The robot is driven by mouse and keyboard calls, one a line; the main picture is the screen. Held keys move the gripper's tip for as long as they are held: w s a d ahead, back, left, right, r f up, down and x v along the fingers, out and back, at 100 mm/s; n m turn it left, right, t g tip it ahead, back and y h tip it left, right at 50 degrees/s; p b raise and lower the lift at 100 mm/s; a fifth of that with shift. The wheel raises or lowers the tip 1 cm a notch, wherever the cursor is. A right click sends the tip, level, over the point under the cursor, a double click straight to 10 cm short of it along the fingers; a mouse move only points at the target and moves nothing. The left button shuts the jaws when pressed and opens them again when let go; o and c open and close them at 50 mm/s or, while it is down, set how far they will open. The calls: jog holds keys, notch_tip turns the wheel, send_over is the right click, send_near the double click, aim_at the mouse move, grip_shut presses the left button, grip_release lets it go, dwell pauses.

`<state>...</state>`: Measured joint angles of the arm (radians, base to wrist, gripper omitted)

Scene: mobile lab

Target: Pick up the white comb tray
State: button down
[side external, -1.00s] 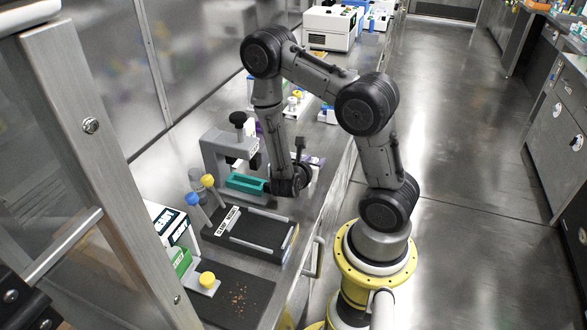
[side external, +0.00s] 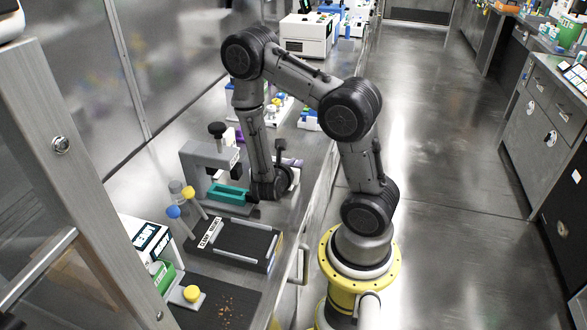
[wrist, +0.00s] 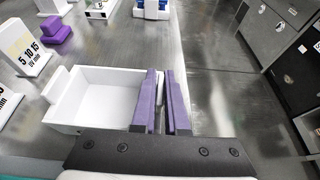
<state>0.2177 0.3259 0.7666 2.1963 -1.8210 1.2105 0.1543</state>
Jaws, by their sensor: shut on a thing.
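The white comb tray (wrist: 90,82) is an open, shallow white box with a tab on its left end, seen left of centre in the wrist view. My gripper (wrist: 163,98) has two purple fingers, one on each side of the tray's right-hand wall, and is shut on that wall. The dark gripper body covers the near part of the tray. In the side view my wrist hangs low over the bench, just right of a teal tray (side external: 229,194). The fingers are hidden there, and I cannot make out the white tray clearly.
White number signs (wrist: 24,46) and a purple block (wrist: 56,29) stand left of the tray. A smaller white tray (wrist: 100,8) lies farther off. In the side view a grey stand (side external: 207,160) and a black-topped platform (side external: 238,243) are close to my wrist.

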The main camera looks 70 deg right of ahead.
jog(key=s+a+r, duration=0.9)
jog(key=a+r, duration=0.1)
jog(key=r, duration=0.1)
jog(key=shift+a+r, duration=0.15)
jog(key=shift+a, duration=0.2)
